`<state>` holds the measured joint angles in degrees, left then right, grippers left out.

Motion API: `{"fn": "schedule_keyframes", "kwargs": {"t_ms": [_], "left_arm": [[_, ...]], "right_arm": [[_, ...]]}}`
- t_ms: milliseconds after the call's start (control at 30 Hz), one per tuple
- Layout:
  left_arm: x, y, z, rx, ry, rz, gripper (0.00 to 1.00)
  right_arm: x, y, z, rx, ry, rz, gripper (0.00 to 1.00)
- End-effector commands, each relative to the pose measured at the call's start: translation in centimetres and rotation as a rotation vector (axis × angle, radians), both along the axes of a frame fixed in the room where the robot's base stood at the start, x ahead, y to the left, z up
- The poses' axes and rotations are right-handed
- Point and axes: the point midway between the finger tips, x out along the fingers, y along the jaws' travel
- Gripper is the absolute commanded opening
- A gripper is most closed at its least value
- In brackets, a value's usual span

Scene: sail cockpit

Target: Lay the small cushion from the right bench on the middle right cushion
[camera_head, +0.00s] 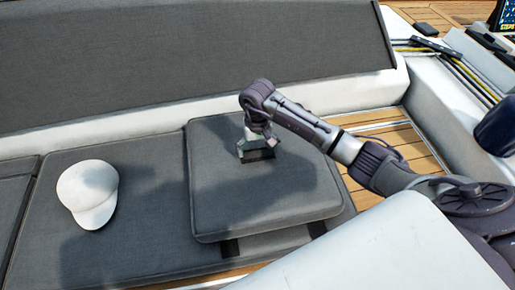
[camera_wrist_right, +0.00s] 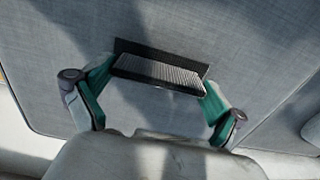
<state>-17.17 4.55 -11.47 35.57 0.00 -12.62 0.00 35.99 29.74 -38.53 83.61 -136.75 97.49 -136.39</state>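The small cushion (camera_head: 270,205), grey and square with rounded corners, is over the right part of the long grey bench cushion (camera_head: 130,165). It lies flat or nearly so. I cannot tell whether a slight gap separates the two. My right gripper (camera_head: 257,150) points down at the small cushion's upper middle. In the right wrist view, its fingertips (camera_wrist_right: 160,76) are on either side of a dark ridged tab (camera_wrist_right: 160,71) on the grey cushion (camera_wrist_right: 240,45) and appear to hold it. My left gripper is not in view.
A white cap (camera_head: 90,193) lies on the bench cushion to the left. A grey backrest (camera_head: 200,50) rises behind. Wooden slats (camera_head: 410,150) show to the right. Ropes (camera_head: 465,70) and a dark blue object (camera_head: 497,128) are at the far right.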

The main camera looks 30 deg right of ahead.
Motion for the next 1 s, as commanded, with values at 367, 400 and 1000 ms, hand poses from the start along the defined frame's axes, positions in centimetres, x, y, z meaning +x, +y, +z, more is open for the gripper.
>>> {"fn": "schedule_keyframes", "kwargs": {"t_ms": [367,400,1000], "left_arm": [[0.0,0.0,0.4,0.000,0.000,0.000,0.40],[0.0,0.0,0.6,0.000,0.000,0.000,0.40],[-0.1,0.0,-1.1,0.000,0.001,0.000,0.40]], "right_arm": [[0.0,0.0,0.3,0.001,0.001,0.000,1.00],[0.0,0.0,0.6,0.001,0.001,0.000,1.00],[0.1,0.0,11.2,0.000,-0.003,-0.001,1.00]]}}
